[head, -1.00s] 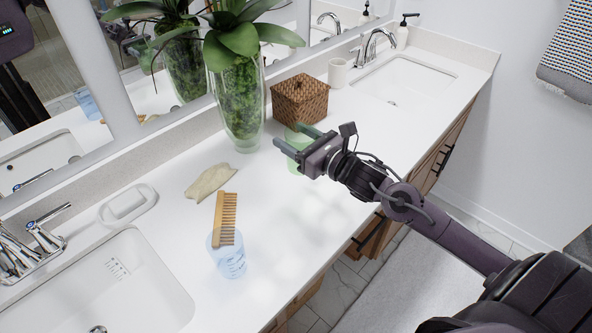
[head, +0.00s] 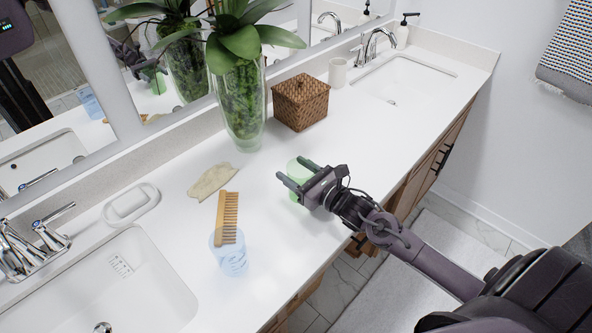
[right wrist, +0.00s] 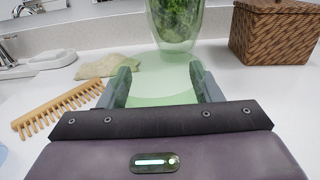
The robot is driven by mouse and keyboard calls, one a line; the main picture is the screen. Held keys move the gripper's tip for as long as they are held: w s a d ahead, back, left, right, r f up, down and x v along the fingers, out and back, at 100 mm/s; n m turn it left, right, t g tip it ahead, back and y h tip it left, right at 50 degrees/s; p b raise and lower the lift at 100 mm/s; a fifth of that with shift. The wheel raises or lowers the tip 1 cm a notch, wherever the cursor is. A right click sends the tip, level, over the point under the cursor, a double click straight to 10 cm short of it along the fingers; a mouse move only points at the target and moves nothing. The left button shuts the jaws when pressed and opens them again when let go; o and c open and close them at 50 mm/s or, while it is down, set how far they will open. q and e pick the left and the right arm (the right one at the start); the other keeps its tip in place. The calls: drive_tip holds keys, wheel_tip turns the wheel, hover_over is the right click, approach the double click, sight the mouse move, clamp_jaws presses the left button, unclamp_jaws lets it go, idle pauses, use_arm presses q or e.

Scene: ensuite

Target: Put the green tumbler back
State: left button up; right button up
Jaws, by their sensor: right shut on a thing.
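The green tumbler (head: 297,169) is a pale, see-through green cup over the white counter, right of the wooden comb. My right gripper (head: 294,174) is shut on it, with one finger on each side. In the right wrist view the tumbler (right wrist: 160,86) fills the space between the two fingers (right wrist: 159,84). It looks upright; I cannot tell whether its base touches the counter. My left gripper is not in view.
A beige cloth (head: 212,181), a soap dish (head: 131,204), a glass plant vase (head: 243,110) and a woven box (head: 300,103) stand behind. The counter's front right is clear.

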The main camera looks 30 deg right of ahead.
drive_tip(key=shift+f, duration=0.2)
drive_tip(key=o, duration=1.1)
drive_tip(key=shift+c, duration=0.2)
drive_tip(key=shift+r, duration=0.2)
drive_tip(key=b+v, duration=0.1)
drive_tip(key=v, duration=0.9)
drive_tip(key=shift+s+d, duration=0.15)
drive_tip(key=shift+s, duration=0.15)
drive_tip(key=shift+s+d+b, duration=0.25)
drive_tip(key=shift+s+b, duration=0.05)
drive_tip(key=shift+s, duration=0.35)
